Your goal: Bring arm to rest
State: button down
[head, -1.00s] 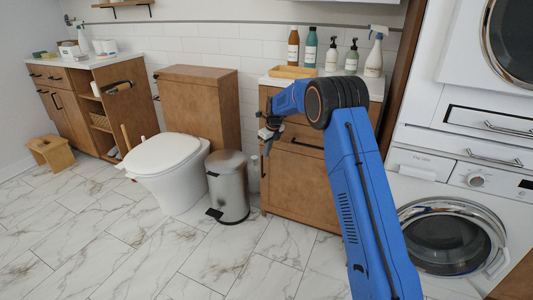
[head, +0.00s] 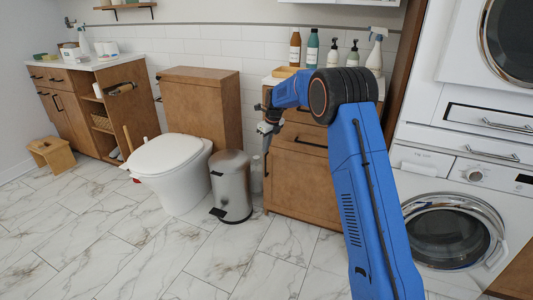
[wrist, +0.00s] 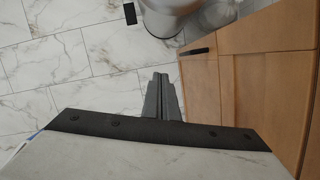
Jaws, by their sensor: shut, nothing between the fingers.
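My blue arm (head: 362,190) rises from the lower right of the head view and bends left at a black joint. My gripper (head: 266,130) hangs in front of the wooden cabinet, pointing down. In the wrist view my gripper (wrist: 162,80) has its two grey fingers together, with nothing held. It is above the floor, left of the cabinet front in that view. The fingertips are small in the head view.
The cabinet (head: 297,175) carries several bottles (head: 312,47). A metal bin (head: 231,185) and a toilet (head: 170,165) stand to the left. A washing machine (head: 450,235) stands at the right. The marble floor (head: 130,250) in front is clear.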

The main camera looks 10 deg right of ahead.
jog(key=s+d+r+n, duration=0.2)
jog(key=s+r+n, duration=0.2)
jog(key=s+r, duration=0.5)
jog(key=s+d+r+n, duration=0.2)
jog(key=s+r+n, duration=0.2)
jog(key=s+r, duration=0.4)
jog(key=s+d+r+n+t, duration=0.1)
jog(key=s+d+r+n, duration=0.15)
jog(key=s, duration=0.55)
jog(key=s+d+r+n, duration=0.1)
jog(key=s+r+n, duration=0.25)
jog(key=s, duration=0.45)
jog(key=s+d+f+n, duration=0.1)
jog(key=s+f+n, duration=0.2)
jog(key=s, duration=0.8)
jog(key=s+d+f+n+t+h, duration=0.1)
jog(key=s+d+f+n, duration=0.1)
jog(key=s+n, duration=0.4)
jog(key=s+d+f+n, duration=0.2)
jog(key=s+f+n, duration=0.2)
jog(key=s, duration=1.1)
jog(key=shift+s+n+t+h, duration=0.3)
jog(key=shift+s+n+h, duration=0.1)
jog(key=shift+n, duration=0.2)
